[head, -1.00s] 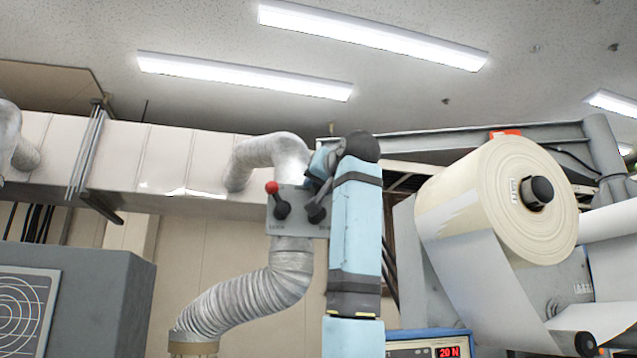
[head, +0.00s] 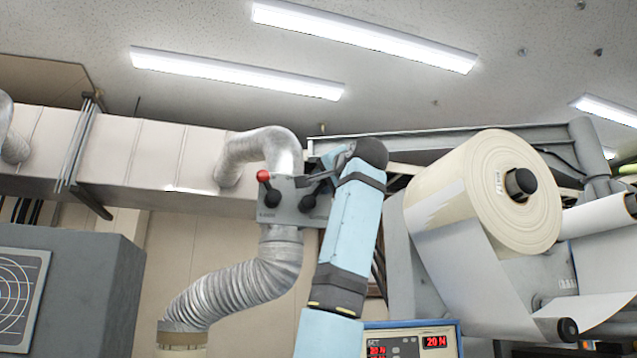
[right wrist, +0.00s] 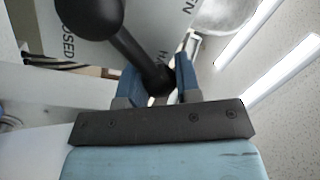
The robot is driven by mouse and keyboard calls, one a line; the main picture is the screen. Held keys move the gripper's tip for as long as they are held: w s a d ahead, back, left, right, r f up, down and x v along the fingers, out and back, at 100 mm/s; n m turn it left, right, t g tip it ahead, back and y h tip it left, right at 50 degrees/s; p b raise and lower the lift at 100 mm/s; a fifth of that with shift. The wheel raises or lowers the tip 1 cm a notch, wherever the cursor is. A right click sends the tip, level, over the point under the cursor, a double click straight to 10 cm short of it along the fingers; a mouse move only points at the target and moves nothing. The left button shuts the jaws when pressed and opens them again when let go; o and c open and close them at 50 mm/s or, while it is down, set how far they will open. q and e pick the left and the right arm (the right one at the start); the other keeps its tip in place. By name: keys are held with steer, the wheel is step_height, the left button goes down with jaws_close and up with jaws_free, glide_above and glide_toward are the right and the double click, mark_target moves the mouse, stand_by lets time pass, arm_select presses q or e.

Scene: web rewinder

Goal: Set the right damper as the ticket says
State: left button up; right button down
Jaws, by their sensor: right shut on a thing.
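The right damper is a grey plate (head: 290,212) on a silver duct elbow in the middle of the head view. It carries a lock lever with a red knob (head: 264,177), tilted up and left, and a black damper handle (head: 308,202) slanting up and right. My right gripper (head: 326,168) is partly hidden behind its wrist. In the right wrist view its blue fingers (right wrist: 155,82) are shut around the end of the black handle (right wrist: 128,45). Parts of the plate's lettering, such as "OSED", show there. The ticket and my left gripper are not in view.
A large paper roll (head: 480,195) hangs right of my arm, with its web running down. A control box (head: 410,340) with red "20 N" readouts is below. A flexible duct (head: 240,290) curves beneath the plate. A grey cabinet (head: 80,300) stands at left.

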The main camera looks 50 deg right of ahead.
mark_target(330, 195)
steer(key=f+m, duration=0.1)
steer(key=m, duration=0.1)
steer(key=d+f+m+h+b, duration=0.1)
steer(key=m, duration=0.1)
steer(key=s+f+m, duration=0.1)
steer(key=m, duration=0.1)
steer(key=shift+d+h+b, duration=0.3)
steer(key=shift+d+b, duration=0.05)
steer(key=shift+d, duration=0.05)
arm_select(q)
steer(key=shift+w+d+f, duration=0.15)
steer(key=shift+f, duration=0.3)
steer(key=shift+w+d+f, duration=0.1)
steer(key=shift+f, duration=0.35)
arm_select(e)
steer(key=shift+s+d+f+m+h, duration=0.2)
steer(key=shift+f+m, duration=0.3)
steer(key=shift+m, duration=0.65)
steer(key=shift+w+d+f+m+h, duration=0.1)
steer(key=shift+f+m+h, duration=0.35)
steer(key=shift+m, duration=0.75)
steer(key=shift+s+d+f+m+h, duration=0.15)
steer(key=shift+f+m, duration=0.45)
steer(key=shift+m, duration=0.55)
steer(key=shift+f, duration=0.1)
